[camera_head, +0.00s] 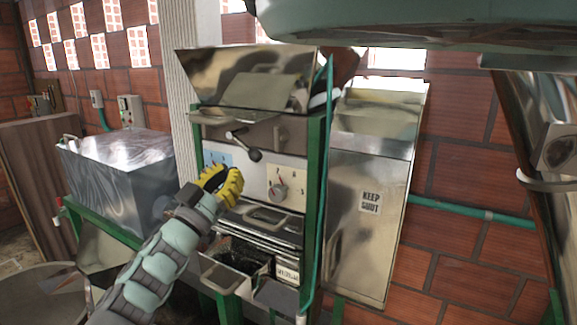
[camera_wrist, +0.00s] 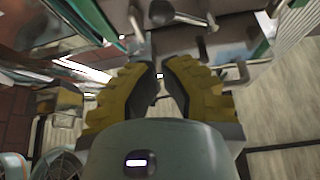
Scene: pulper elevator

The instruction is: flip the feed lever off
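The lever (camera_head: 245,145) is a short metal arm with a dark ball knob, on the upper front of the steel machine. I take it for the feed lever; it points down to the right in the head view. In the wrist view a dark ball knob on a metal arm (camera_wrist: 162,13) shows at the top, beyond the fingertips. My gripper (camera_head: 229,177) has yellow fingers and is below and left of the knob, apart from it. In the wrist view my gripper (camera_wrist: 160,66) is partly open, with a narrow empty gap between the pads.
A panel with a red-marked dial (camera_head: 279,191) is right of my gripper. Below it is an open dark chute (camera_head: 238,258). A grey metal box (camera_head: 125,170) stands left.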

